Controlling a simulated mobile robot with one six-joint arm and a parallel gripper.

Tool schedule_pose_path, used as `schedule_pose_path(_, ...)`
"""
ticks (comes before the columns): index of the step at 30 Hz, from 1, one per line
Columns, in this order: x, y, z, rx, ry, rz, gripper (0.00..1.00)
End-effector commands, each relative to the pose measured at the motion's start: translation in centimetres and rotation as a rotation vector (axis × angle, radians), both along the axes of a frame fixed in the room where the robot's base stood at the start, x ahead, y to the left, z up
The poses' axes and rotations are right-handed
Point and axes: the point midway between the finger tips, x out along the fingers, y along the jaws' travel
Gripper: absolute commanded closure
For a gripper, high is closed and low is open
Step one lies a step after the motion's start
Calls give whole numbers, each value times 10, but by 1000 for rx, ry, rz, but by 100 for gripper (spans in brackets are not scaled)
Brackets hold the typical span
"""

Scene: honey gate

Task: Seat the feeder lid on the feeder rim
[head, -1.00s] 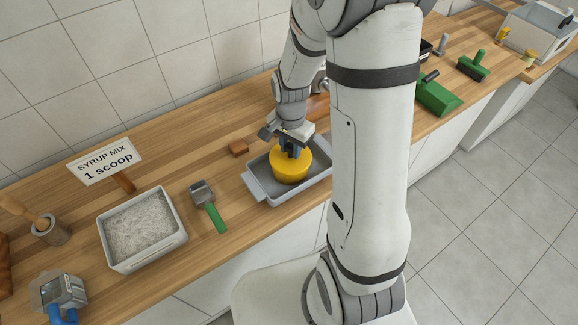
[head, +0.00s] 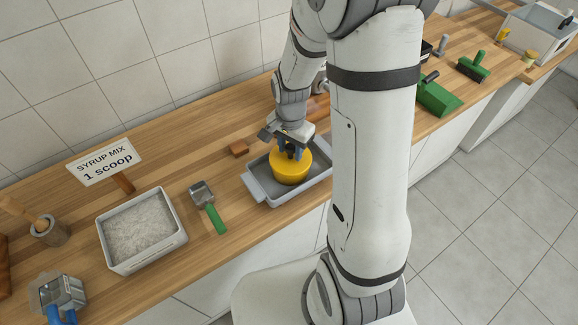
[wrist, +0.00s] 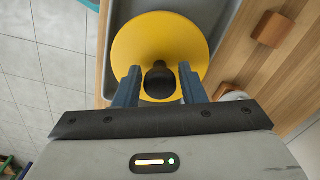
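The yellow feeder lid (wrist: 126,47) has a dark round knob (wrist: 160,78). In the head view the yellow round shape (head: 291,172) sits in a grey tray (head: 258,186); I cannot tell lid from feeder there, and the feeder rim is not distinguishable. The lid looks about level. My gripper (wrist: 160,72) is open, its blue fingers on either side of the knob with a visible gap on both sides. In the head view my gripper (head: 292,152) is low over the lid.
A wooden block (head: 239,149) lies behind the tray. A green-handled scoop (head: 208,206) and a white bin of granules (head: 141,228) are to the left, with a syrup sign (head: 105,163). Green tools (head: 436,95) lie to the right.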

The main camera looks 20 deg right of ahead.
Motion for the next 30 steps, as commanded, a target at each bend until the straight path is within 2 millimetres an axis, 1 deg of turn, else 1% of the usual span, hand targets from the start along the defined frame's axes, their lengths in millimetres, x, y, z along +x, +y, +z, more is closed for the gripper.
schedule_pose_path(14,0,0,0,0,0,0,59)
schedule_pose_path(30,0,0,16,1,-1,0,59)
